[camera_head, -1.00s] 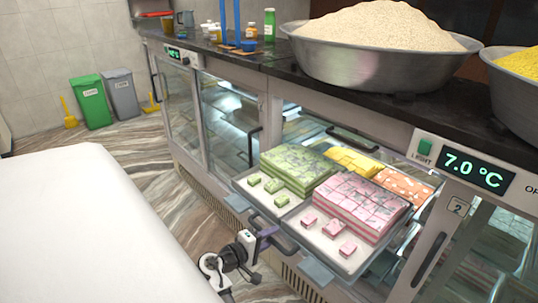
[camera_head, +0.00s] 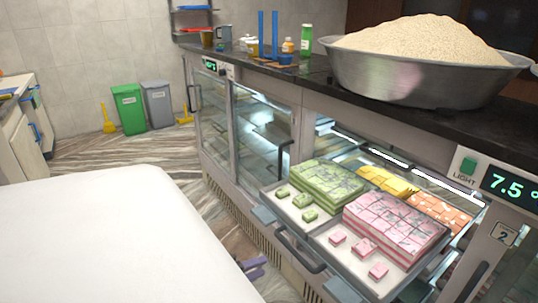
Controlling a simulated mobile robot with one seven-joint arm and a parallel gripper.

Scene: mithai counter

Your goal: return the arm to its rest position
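The rest of my arm is out of view. I see nothing held between the fingertips, but they are too small and cut off to tell whether they are open.
Pulled-out trays hold green sweets (camera_head: 327,181) and pink sweets (camera_head: 395,225), jutting from the glass counter (camera_head: 290,125). Yellow and orange sweets lie behind. A metal basin (camera_head: 405,80) stands on top.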

